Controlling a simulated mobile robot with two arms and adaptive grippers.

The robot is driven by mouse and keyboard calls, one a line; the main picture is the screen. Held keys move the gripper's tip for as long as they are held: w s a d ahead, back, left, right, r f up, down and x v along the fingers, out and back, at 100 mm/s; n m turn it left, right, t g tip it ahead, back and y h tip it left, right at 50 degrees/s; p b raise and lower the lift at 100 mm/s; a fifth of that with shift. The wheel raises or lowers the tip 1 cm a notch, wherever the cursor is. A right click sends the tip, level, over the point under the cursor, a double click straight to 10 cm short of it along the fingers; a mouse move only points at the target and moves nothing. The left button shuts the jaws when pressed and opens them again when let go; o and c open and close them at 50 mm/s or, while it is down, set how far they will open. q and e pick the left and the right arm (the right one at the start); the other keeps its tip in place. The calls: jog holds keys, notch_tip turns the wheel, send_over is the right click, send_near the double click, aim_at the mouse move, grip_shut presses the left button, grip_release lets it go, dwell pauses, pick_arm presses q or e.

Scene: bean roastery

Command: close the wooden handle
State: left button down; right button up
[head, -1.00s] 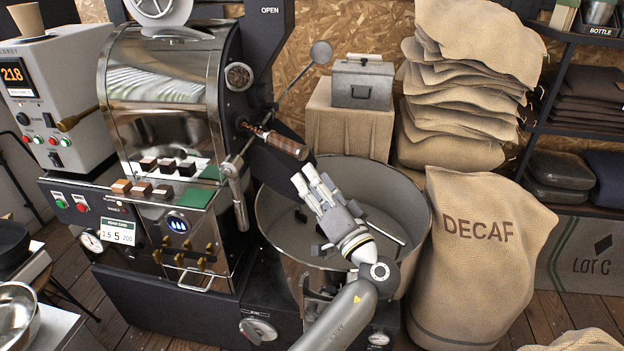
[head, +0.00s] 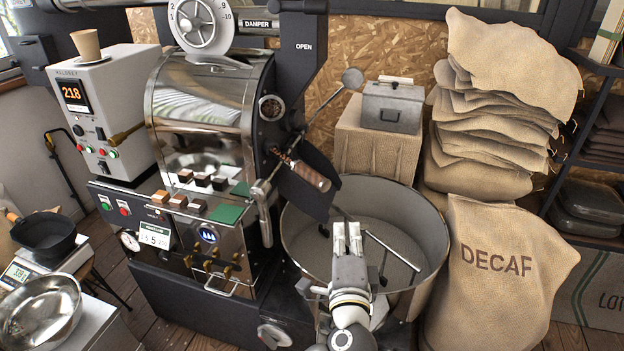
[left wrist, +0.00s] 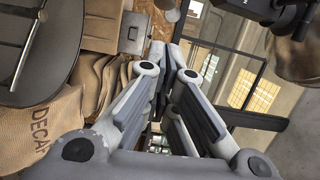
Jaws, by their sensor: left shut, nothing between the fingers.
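The wooden handle (head: 312,177) juts out to the right from the front of the roaster (head: 205,110). A dark flap or chute (head: 306,200) sits right by it, above the left edge of the round cooling bin (head: 437,245). My left gripper (head: 347,230) is shut and empty, its fingers pointing up, over the bin. It is below and slightly right of the handle, apart from it. In the left wrist view the fingers (left wrist: 166,60) are together and the handle does not show. My right gripper is not in view.
A metal lever with a round knob (head: 352,78) rises behind the handle. A mixing arm (head: 392,250) lies inside the bin. A DECAF sack (head: 497,275) stands right of the bin, and a grey metal box (head: 392,106) sits on a cloth-covered block behind it.

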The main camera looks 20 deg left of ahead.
aim_at(303, 175)
pick_arm(q)
jog(key=a+p+x, duration=0.2)
jog(key=p+x, duration=0.2)
jog(key=x, duration=0.8)
jog(key=shift+f+m+h, duration=0.2)
jog(key=shift+m+h, duration=0.2)
jog(key=shift+s, duration=0.15)
jog(key=w+a, duration=0.2)
jog(key=a, duration=0.1)
jog(key=w+a+b, duration=0.1)
jog(key=w+a, duration=0.1)
jog(key=a, duration=0.1)
jog(key=w+a+b, duration=0.1)
jog(key=w+a, duration=0.1)
jog(key=a, duration=0.1)
jog(key=shift+a, duration=0.2)
jog(key=shift+r, duration=0.15)
jog(key=shift+a, duration=0.1)
